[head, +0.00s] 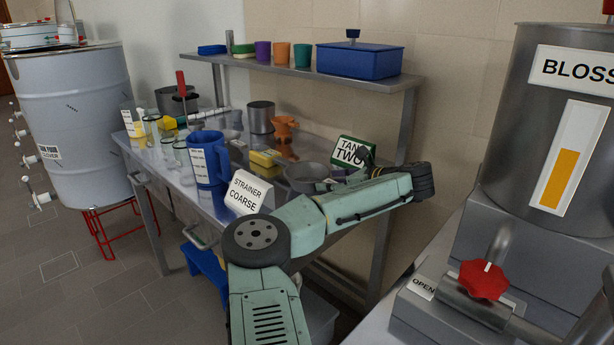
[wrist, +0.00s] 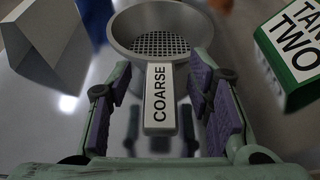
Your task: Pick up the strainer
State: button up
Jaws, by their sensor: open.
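The strainer (wrist: 158,34) is a grey round bowl with a dark mesh bottom and a flat handle (wrist: 160,97) labelled COARSE. In the head view the strainer (head: 307,177) lies on the metal table, partly hidden behind my arm. My gripper (wrist: 163,85) is open, with its purple-padded fingers on either side of the handle and apart from it. The bowl lies just beyond the fingertips. In the head view my gripper is mostly hidden behind my own arm.
A STRAINER COARSE sign (head: 247,192) stands left of the strainer, and a green-edged TANK TWO sign (head: 352,152) stands to its right. A blue jug (head: 208,160), a yellow block (head: 264,159) and an orange object (head: 285,128) stand nearby. A shelf (head: 300,73) overhangs the table's back.

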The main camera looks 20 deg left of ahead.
jog(key=shift+c, duration=0.3)
grip_shut()
dwell(0.3)
